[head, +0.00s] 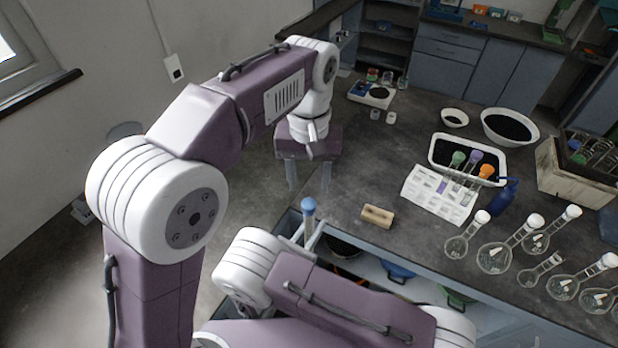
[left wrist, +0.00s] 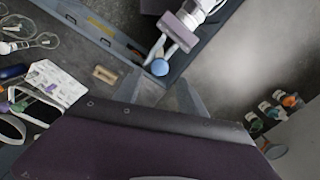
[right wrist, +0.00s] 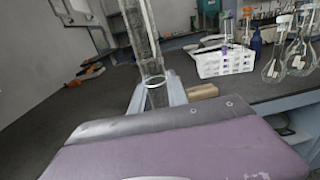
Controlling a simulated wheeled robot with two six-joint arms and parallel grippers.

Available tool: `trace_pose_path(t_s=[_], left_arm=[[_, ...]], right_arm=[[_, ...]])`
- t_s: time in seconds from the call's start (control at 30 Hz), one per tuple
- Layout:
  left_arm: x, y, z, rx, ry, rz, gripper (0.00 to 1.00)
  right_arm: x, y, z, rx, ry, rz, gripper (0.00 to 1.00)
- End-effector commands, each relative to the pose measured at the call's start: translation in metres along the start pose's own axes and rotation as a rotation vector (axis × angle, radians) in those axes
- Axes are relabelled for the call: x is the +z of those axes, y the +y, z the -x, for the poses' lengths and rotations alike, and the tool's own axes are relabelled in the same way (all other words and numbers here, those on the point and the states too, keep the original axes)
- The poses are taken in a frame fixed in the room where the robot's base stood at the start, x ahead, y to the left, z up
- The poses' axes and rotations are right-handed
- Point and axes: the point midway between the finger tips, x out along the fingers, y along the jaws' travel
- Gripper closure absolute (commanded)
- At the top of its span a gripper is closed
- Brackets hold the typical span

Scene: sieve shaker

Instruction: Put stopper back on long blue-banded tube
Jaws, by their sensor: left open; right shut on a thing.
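My right gripper (head: 311,237) is shut on a long clear glass tube (right wrist: 147,50) and holds it upright beside the bench edge. The blue stopper (head: 308,205) shows at the tube's upper end; in the left wrist view it is a round blue top (left wrist: 160,67). It appears to sit on the mouth, but whether it is fully seated cannot be told. The right wrist view cuts off the tube's top, and no blue band is clear. My left gripper (head: 309,178) is open and empty, fingers pointing down, above the stopper and apart from it.
A white rack (head: 437,193) holds tubes with green, purple and orange stoppers. A wooden block (head: 377,216) lies near the bench's front edge. Several round flasks (head: 494,257) stand at the right. The dark bench between block and scale (head: 371,95) is clear.

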Motion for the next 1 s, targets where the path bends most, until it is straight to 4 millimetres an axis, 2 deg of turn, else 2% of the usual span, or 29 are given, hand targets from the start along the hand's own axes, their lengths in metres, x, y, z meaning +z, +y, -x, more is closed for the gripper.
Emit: trace_pose_path(t_s=[0.37, 0.73, 1.0], left_arm=[[0.000, 0.001, -0.004, 0.001, 0.003, -0.006, 0.52], [0.000, 0.000, -0.062, 0.000, 0.001, -0.007, 0.52], [-0.001, 0.001, -0.079, 0.002, 0.004, -0.007, 0.52]], right_arm=[[0.000, 0.000, 0.000, 0.000, 0.000, 0.000, 1.00], [0.000, 0.000, 0.000, 0.000, 0.000, 0.000, 1.00], [0.000, 0.000, 0.000, 0.000, 0.000, 0.000, 1.00]])
